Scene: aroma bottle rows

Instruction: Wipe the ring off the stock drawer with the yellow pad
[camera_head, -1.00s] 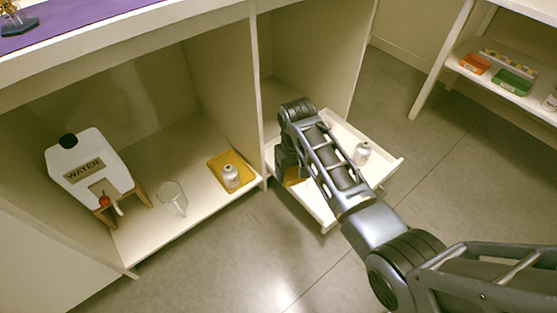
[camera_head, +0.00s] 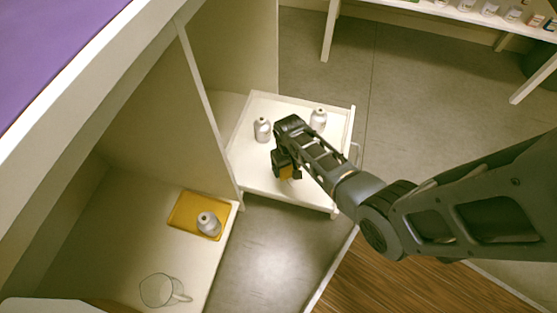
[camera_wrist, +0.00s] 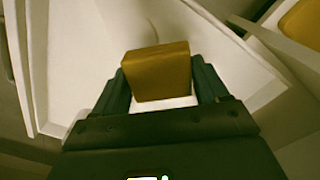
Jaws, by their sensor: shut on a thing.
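The stock drawer (camera_head: 245,163) is a white, shallow, pulled-out drawer in the middle of the head view. My gripper (camera_head: 286,169) is over its near part, shut on the yellow pad (camera_wrist: 157,72). The wrist view shows the block-shaped pad between my two fingers (camera_wrist: 160,88), above the white drawer floor (camera_wrist: 85,45). A bit of the pad also shows under my gripper in the head view. I cannot tell whether the pad touches the floor.
Two white bottles stand in the drawer, one on the left (camera_head: 262,130) and one at the back right (camera_head: 318,120), close to my arm. In the left compartment, a yellow tray (camera_head: 182,213) bears another bottle (camera_head: 208,225); a glass jug (camera_head: 158,290) stands nearby. Drawer walls (camera_head: 349,135) bound the space.

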